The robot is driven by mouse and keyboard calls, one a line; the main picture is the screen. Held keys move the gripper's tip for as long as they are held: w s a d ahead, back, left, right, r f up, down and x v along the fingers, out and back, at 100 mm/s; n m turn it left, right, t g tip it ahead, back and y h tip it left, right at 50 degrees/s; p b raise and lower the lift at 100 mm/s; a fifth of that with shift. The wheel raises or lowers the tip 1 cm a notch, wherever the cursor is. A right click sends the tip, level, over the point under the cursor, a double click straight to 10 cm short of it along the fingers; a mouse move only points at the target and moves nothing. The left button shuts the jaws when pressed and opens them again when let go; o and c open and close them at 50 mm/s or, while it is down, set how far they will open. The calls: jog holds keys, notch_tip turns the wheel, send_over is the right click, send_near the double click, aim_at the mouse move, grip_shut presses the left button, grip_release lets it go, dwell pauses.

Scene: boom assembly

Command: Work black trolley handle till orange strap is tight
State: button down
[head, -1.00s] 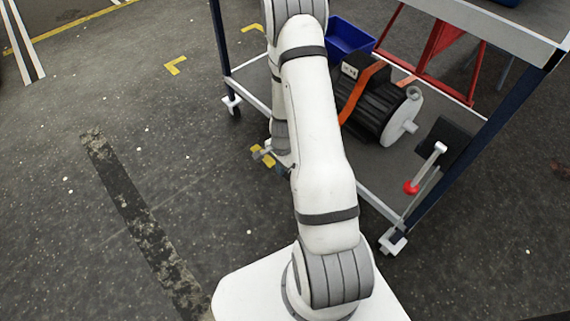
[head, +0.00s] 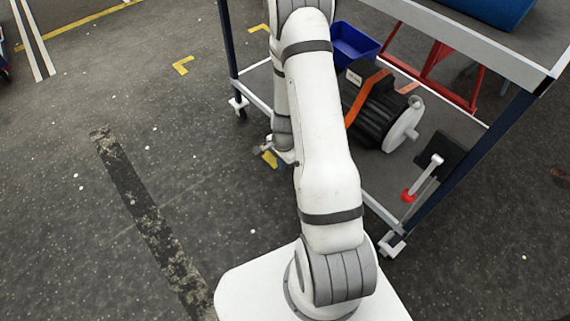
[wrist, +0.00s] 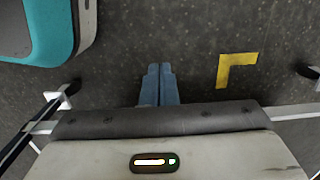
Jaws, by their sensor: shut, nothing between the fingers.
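The motor (head: 381,113) is dark and ribbed with a pale end disc. It lies on the trolley's lower shelf. The orange strap (head: 366,95) runs over it; I cannot tell how tight it is. Right of the motor, a black plate (head: 450,154) carries a grey lever (head: 428,175) with a red knob (head: 408,196). My gripper (head: 266,151) is at the trolley's left front side, partly hidden behind my arm and well away from the lever. In the wrist view my gripper's two fingers (wrist: 158,70) are together and empty, over floor.
The trolley (head: 518,52) has dark blue posts, a pale upper frame and casters. A blue bin (head: 353,45) and a red frame (head: 428,60) are behind the motor. The wrist view shows a teal-edged object (wrist: 60,55) and a yellow floor mark (wrist: 234,67). The floor at left is open.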

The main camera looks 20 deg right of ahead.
jog(key=s+a+r+p, duration=0.1)
jog(key=a+r, duration=0.3)
jog(key=r, duration=0.1)
jog(key=shift+s+a+r+p, duration=0.15)
jog(key=shift+a+r+p, duration=0.1)
jog(key=shift+r+p, duration=0.15)
jog(key=s+a+r+n, duration=0.2)
jog(key=r+n, duration=0.2)
jog(key=r, duration=0.5)
jog(key=s+a+r+n, duration=0.15)
jog(key=r+n, duration=0.25)
jog(key=r, duration=0.6)
jog(key=s+r+n+t, duration=0.1)
jog(key=s+r+n, duration=0.5)
jog(key=s+r, duration=0.4)
jog(key=shift+s+a+r+n+h, duration=0.3)
jog(key=shift+s+r+n+h, duration=0.1)
jog(key=shift+s, duration=0.05)
